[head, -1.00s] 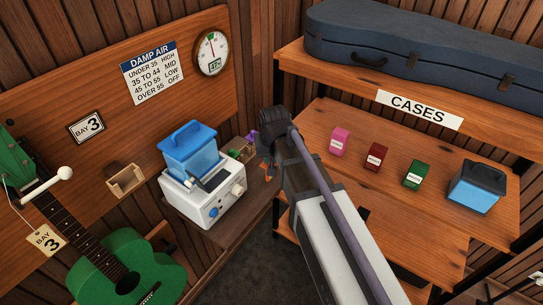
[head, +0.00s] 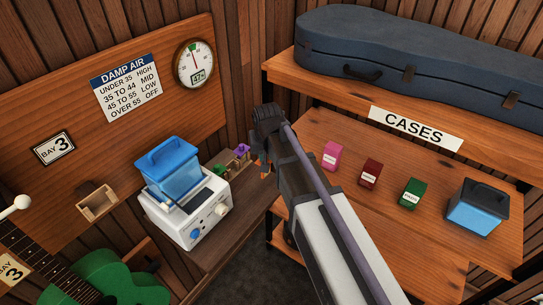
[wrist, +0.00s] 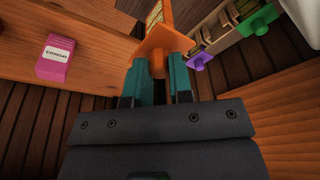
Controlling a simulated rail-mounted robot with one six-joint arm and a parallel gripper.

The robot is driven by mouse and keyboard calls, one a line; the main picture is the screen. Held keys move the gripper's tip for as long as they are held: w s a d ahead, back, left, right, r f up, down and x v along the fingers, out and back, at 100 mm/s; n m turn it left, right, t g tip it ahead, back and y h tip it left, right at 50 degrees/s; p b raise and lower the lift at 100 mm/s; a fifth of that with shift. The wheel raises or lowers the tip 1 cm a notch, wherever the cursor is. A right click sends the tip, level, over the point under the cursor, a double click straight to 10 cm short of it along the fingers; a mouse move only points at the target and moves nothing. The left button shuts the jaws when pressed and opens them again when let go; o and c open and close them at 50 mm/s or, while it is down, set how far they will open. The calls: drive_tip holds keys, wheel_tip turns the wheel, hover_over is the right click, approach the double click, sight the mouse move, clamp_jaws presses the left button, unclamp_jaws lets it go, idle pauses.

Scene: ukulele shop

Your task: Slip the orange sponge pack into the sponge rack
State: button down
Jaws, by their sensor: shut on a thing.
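My gripper (wrist: 158,76) is shut on the orange sponge pack (wrist: 155,48), which shows between its teal fingertips in the wrist view. In the head view my gripper (head: 263,164) partly hides the pack. The wooden sponge rack (head: 229,168) stands on the ledge just left of my gripper, beside the white machine. It holds a purple pack (head: 242,150) and a green pack (head: 219,169). In the wrist view the rack (wrist: 222,32) is at upper right, with the green (wrist: 258,18) and purple (wrist: 200,60) packs. The orange pack appears apart from the rack.
A white machine (head: 192,222) with a blue tank (head: 170,168) stands left of the rack. On the right shelf are pink (head: 331,156), dark red (head: 370,174) and green (head: 412,194) boxes and a blue tub (head: 478,208). A small wooden holder (head: 97,203) is on the wall.

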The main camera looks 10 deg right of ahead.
drive_tip(key=shift+w+a, duration=5.95)
drive_tip(key=shift+a, duration=0.1)
drive_tip(key=s+b+x, duration=0.2)
drive_tip(key=b+x, duration=0.7)
drive_tip(key=shift+f, duration=0.3)
drive_tip(key=shift+d, duration=0.1)
drive_tip(key=c, duration=0.9)
unclamp_jaws()
drive_tip(key=shift+c, duration=0.2)
drive_tip(key=shift+r, duration=0.1)
drive_tip(key=p+v, duration=1)
drive_tip(key=shift+r, duration=0.35)
